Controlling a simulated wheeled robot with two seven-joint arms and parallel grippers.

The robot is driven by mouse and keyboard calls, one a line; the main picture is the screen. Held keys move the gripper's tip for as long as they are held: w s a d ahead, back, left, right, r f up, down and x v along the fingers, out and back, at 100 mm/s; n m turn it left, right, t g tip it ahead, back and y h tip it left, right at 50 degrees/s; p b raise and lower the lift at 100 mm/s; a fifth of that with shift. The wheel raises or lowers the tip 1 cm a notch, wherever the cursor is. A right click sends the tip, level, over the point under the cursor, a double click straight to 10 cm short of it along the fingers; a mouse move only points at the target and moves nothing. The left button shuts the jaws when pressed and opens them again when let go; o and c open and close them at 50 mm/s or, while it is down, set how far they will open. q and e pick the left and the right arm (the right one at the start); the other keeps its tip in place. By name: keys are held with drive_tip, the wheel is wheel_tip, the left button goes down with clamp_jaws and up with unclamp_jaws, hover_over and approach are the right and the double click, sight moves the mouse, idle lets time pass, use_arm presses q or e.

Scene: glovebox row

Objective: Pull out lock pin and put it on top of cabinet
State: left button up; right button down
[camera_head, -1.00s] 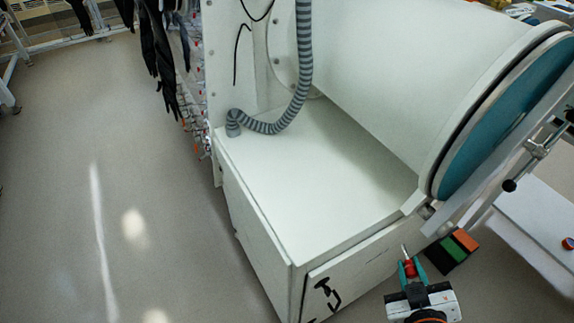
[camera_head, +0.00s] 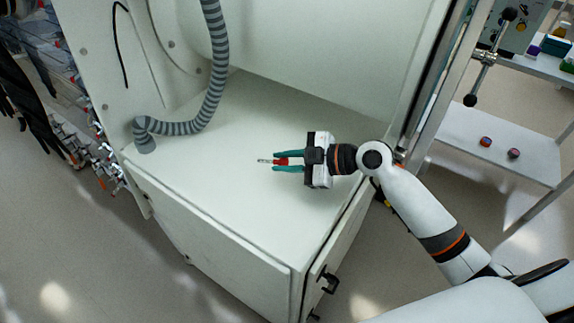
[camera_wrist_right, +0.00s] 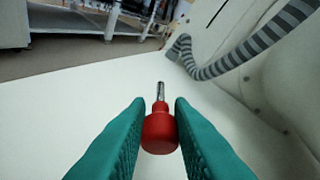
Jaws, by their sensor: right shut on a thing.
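The lock pin has a red knob and a thin metal shaft. It is between the teal fingers of my right gripper (camera_head: 281,162), which is shut on it. In the right wrist view the lock pin (camera_wrist_right: 160,130) points away from the gripper with its shaft ahead. I cannot tell how far the pin is above the surface. My left gripper is not in view.
A grey ribbed hose (camera_head: 216,80) comes down onto the back left of the cabinet top. A black handle (camera_head: 329,283) is on the cabinet's front. A white shelf (camera_head: 490,145) with two small round items stands at the right. The cabinet top around the gripper is clear.

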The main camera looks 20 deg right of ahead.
sight(287, 182)
drive_tip(key=shift+w+d+r, duration=0.15)
drive_tip(key=shift+w+d, duration=0.1)
drive_tip(key=shift+w, duration=0.05)
drive_tip(key=shift+w+g, duration=0.1)
drive_tip(key=shift+g, duration=0.2)
drive_tip(key=shift+f+b, duration=0.6)
drive_tip(key=shift+f, duration=0.35)
drive_tip(key=shift+f+b, duration=0.8)
drive_tip(key=shift+f, duration=1.1)
drive_tip(key=c, duration=1.2)
unclamp_jaws()
drive_tip(key=shift+f, duration=0.1)
